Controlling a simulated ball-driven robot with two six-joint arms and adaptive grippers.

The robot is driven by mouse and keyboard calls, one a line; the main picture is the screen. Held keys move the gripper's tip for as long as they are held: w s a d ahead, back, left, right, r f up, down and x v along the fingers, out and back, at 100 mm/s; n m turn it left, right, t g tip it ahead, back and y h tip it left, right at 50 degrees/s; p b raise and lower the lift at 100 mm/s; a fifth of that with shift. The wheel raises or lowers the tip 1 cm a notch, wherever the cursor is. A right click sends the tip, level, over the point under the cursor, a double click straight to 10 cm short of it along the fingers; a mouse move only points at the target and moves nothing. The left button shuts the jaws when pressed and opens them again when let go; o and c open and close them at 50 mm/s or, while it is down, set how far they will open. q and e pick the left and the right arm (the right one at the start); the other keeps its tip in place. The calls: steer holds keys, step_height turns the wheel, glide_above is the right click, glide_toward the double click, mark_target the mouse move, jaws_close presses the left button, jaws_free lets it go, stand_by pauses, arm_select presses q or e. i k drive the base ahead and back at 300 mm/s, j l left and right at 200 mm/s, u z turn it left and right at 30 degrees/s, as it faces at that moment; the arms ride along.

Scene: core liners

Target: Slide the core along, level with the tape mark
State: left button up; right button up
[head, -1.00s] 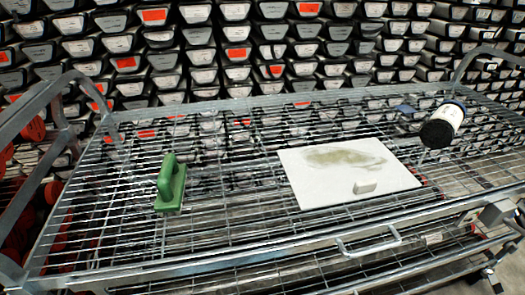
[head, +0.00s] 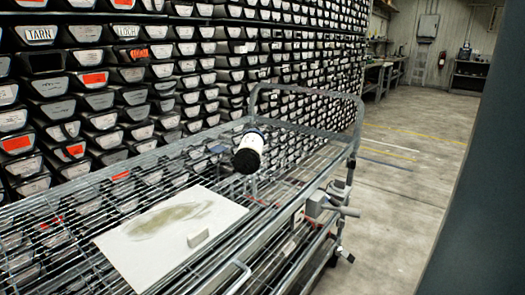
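A short white cylinder with dark ends (head: 250,150) lies tilted at the far right part of the wire-mesh cart (head: 330,172). I cannot tell whether it is the core. Rows of core trays with white and orange labels (head: 95,78) fill the rack behind the cart. One slot at the left of the rack looks dark and open (head: 42,62). I cannot make out a tape mark on the rack or the cart. Neither of my grippers is in view.
A white board with a greenish smear (head: 170,232) lies on the cart with a small pale block (head: 198,238) on it. Concrete floor with yellow lines (head: 388,140) is open to the right. Benches (head: 385,78) stand at the back. A dark upright surface (head: 475,190) fills the right edge.

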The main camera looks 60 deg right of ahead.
mark_target(247, 160)
steer(key=z, duration=1.75)
steer(key=i+l+u, duration=0.1)
steer(key=l, duration=0.25)
steer(key=i+l, duration=0.3)
steer(key=i+l+u, duration=0.15)
steer(key=l, duration=0.3)
steer(key=i, duration=0.05)
